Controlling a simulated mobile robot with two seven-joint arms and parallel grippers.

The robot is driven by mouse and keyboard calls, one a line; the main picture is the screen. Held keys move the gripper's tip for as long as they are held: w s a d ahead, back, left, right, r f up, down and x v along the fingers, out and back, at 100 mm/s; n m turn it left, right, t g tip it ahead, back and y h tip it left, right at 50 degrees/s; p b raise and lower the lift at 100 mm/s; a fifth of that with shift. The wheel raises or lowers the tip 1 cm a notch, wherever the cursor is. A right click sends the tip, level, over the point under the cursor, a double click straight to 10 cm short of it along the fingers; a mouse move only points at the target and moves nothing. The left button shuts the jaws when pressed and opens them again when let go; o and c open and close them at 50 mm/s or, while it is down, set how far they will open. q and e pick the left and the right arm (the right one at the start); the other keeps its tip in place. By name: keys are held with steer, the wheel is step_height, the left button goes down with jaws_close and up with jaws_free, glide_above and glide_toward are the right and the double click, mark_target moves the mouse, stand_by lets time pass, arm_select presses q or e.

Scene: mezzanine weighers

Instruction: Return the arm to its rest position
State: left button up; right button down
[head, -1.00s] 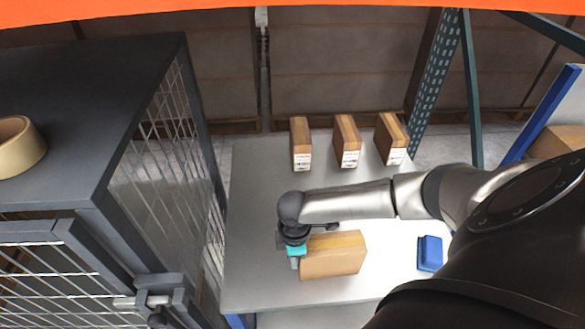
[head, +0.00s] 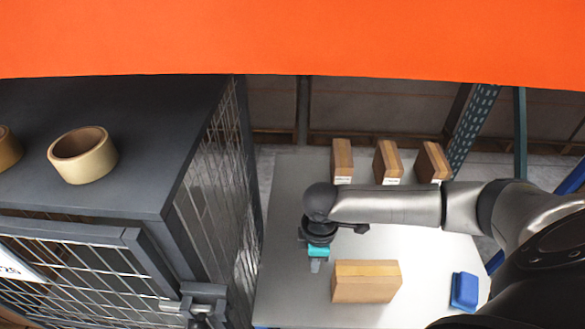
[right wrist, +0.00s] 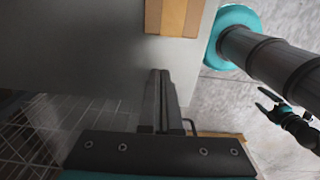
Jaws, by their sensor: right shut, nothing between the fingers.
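My right gripper (head: 317,266) is beside the left end of a cardboard box (head: 366,281) on the grey table (head: 280,225). A narrow gap shows between gripper and box. In the right wrist view the two fingers (right wrist: 158,88) are pressed together with nothing between them. That view also shows part of a box (right wrist: 173,16) on the table (right wrist: 90,45), ahead of the fingers. My right arm reaches across the table from the right.
Three small labelled boxes (head: 388,163) stand along the table's far edge. A blue block (head: 464,291) lies at the right. A dark mesh cage (head: 110,130) bearing tape rolls (head: 84,156) stands left of the table. An orange beam (head: 290,40) spans the top of the view.

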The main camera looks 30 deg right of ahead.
steer(key=s+a+r+m+t+y, duration=0.1)
steer(key=s+a+r+m, duration=0.1)
steer(key=a, duration=0.6)
steer(key=s+a+r+m+t+y, duration=0.1)
steer(key=s+a+r+t+y, duration=0.15)
steer(key=a, duration=0.45)
steer(key=s+d+r+m+h, duration=0.2)
steer(key=s+d+m+h, duration=0.1)
steer(key=s+d+m, duration=0.35)
step_height(320, 180, down, 29)
steer(key=g+b, duration=0.1)
steer(key=b, duration=0.6)
arm_select(q)
step_height(320, 180, down, 13)
steer(key=b, duration=0.5)
steer(key=shift+w+a+r+b, duration=0.15)
steer(key=shift+w+a+b, duration=0.1)
steer(key=shift+b, duration=0.1)
arm_select(e)
steer(key=s+d+f+g, duration=0.1)
steer(key=s+d+f, duration=0.2)
steer(key=s+f, duration=1.3)
step_height(320, 180, down, 4)
steer(key=shift+s+f, duration=0.1)
steer(key=shift+s, duration=0.1)
